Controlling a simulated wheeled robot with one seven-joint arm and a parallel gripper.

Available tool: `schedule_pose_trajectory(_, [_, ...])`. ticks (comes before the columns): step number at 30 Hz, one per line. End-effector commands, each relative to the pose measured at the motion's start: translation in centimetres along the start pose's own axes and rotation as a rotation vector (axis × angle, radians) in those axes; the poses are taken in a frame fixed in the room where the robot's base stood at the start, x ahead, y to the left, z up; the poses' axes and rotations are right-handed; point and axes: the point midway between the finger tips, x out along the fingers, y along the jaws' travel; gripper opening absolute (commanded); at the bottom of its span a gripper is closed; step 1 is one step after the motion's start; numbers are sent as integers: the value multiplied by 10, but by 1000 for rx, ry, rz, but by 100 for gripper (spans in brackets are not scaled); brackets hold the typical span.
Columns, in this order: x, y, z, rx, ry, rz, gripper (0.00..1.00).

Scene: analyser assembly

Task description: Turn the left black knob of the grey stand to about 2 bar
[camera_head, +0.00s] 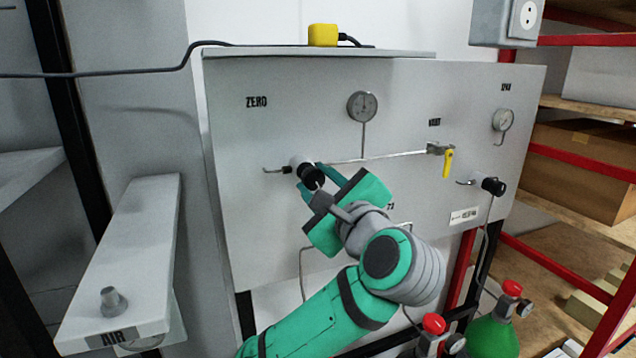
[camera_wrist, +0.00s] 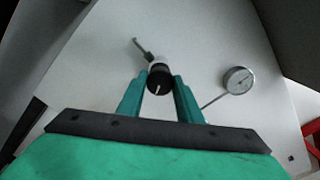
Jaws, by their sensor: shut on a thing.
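The left black knob (camera_head: 311,176) sits on the front panel of the grey stand (camera_head: 270,220), below and right of the label ZERO. My gripper (camera_head: 318,180) reaches it from the lower right, with its green fingers shut on the knob. In the wrist view the knob (camera_wrist: 160,79) lies between the two fingertips (camera_wrist: 160,86), with a pale line on its face. A round gauge (camera_head: 362,106) is mounted above and right of the knob, and it also shows in the wrist view (camera_wrist: 238,80). Its needle reading is too small to tell.
A second black knob (camera_head: 493,187) and a small gauge (camera_head: 503,119) are on the panel's right. A yellow valve handle (camera_head: 448,163) hangs between. An AIR-labelled bracket (camera_head: 120,260) juts out at the left. Gas bottles (camera_head: 494,337) stand at lower right beside red-framed shelves (camera_head: 575,160).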

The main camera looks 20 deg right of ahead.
Motion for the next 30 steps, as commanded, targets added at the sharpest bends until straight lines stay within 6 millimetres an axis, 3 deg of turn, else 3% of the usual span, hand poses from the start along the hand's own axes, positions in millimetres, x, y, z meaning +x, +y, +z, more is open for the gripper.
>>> schedule_pose_trajectory(17, [-1, 2, -2, 34, 4, 5, 10])
schedule_pose_trajectory(18, [0, 2, -2, 34, 4, 5, 37])
schedule_pose_trajectory(20, [0, 2, -1, 34, 4, 5, 51])
schedule_pose_trajectory(30, [-1, 5, 3, 32, -4, 8, 51])
